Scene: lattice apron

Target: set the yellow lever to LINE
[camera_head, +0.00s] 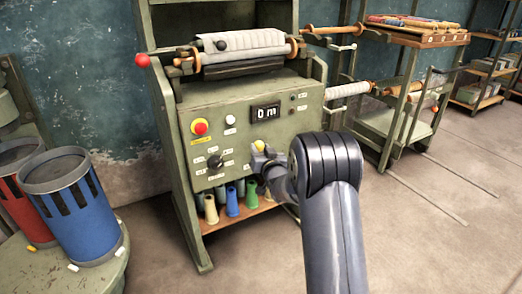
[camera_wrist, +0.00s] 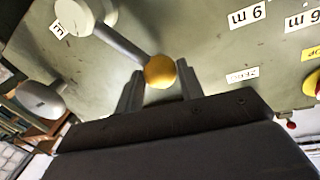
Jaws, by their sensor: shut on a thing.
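The yellow lever shows in the wrist view as a yellow ball knob (camera_wrist: 160,71) on a grey rod, which runs up and left to a pale round hub (camera_wrist: 76,14). My gripper (camera_wrist: 160,82) has one finger on each side of the knob and is shut on it. In the head view the yellow knob (camera_head: 260,145) is at the right part of the green machine's front panel, with my gripper (camera_head: 262,157) at it. My arm hides part of the panel there. A small label (camera_wrist: 57,29) beside the hub is only partly legible; I cannot read LINE.
The green panel (camera_head: 240,115) carries a display (camera_head: 265,113), a red button on yellow (camera_head: 200,127) and a black knob (camera_head: 215,162) with small labels. Coloured cones (camera_head: 232,202) stand on a shelf below. Blue (camera_head: 90,215) and red bins stand left. Open floor lies at right.

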